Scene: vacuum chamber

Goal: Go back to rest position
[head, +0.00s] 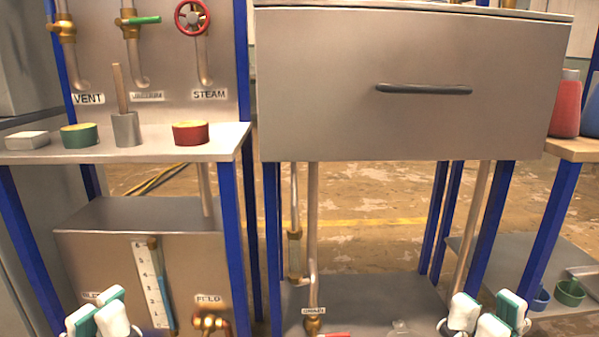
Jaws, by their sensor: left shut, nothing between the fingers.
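My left gripper (97,314) shows at the bottom left, its white and green finger pads together with nothing between them. It is in front of the lower metal panel, to the left of the level gauge. My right gripper (486,317) shows at the bottom right, in front of the low grey shelf. Its white and green pads are seen from above, and I cannot tell whether they are apart. I see nothing held in it. The lower parts of both grippers are cut off by the picture's edge.
A metal chamber with a dark handle (424,89) is at upper middle. A left shelf (70,155) bears a green tape roll (80,136), a red one (191,133) and a metal cup (127,129). Blue posts (232,230) flank the floor gap. A gauge (152,283) stands near my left gripper.

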